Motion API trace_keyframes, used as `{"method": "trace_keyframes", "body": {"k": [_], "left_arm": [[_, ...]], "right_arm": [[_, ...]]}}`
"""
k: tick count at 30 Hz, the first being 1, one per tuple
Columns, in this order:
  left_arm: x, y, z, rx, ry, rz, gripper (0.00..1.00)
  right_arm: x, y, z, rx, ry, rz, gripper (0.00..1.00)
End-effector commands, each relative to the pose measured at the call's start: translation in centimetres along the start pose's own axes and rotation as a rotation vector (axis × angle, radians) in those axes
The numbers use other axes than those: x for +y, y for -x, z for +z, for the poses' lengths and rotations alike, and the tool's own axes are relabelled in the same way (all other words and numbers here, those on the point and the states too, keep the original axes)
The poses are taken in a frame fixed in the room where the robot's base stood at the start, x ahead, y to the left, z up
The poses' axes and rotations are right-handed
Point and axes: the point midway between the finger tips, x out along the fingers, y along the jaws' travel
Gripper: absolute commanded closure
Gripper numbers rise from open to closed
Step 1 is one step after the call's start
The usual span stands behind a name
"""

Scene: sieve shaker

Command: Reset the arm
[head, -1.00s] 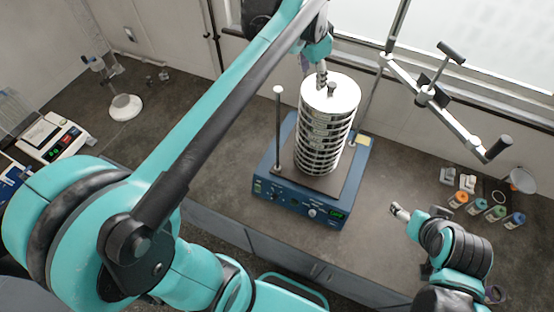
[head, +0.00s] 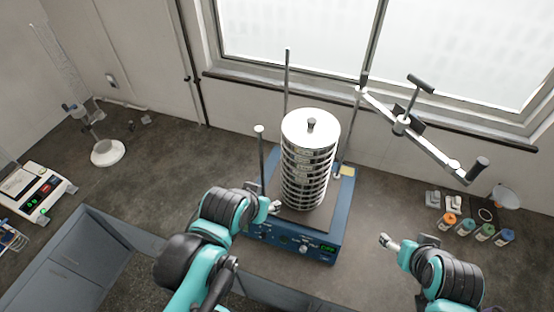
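The blue sieve shaker (head: 318,246) stands on the counter, with a tall stack of round metal sieves (head: 304,178) upright on it. A lid with a small dark knob (head: 311,125) tops the stack. My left gripper (head: 274,206) is low at the shaker's front left, close to its base; its fingers are small and partly hidden by the arm, so I cannot tell its opening. My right gripper (head: 384,240) is over the counter right of the shaker, with nothing seen in it. Its fingertips look close together, but their opening is unclear.
Upright rods (head: 261,160) stand around the stack. A clamp bar with handles (head: 410,128) is raised at the right. Several small bottles (head: 466,227) sit at the right, a balance (head: 33,190) at the left, and a white-based stand (head: 108,153) at the back left.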

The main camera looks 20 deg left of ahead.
Motion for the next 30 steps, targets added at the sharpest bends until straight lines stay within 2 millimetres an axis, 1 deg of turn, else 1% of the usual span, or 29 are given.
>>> {"method": "trace_keyframes", "body": {"k": [5,8,15,30], "left_arm": [[0.0,-2.5,1.8,-0.001,-0.001,0.0,0.52],[0.0,-4.8,3.5,-0.001,-0.001,0.0,0.52],[0.0,-12.0,8.6,-0.001,-0.001,0.0,0.52],[0.0,-26.5,19.0,-0.001,-0.001,0.0,0.52]], "right_arm": [[0.0,-2.5,1.8,0.0,0.0,0.0,0.27],[0.0,-4.9,3.5,0.0,0.0,0.0,0.27],[0.0,-12.0,8.6,0.0,0.0,0.0,0.27],[0.0,-26.5,19.0,0.0,0.0,0.0,0.27]]}}
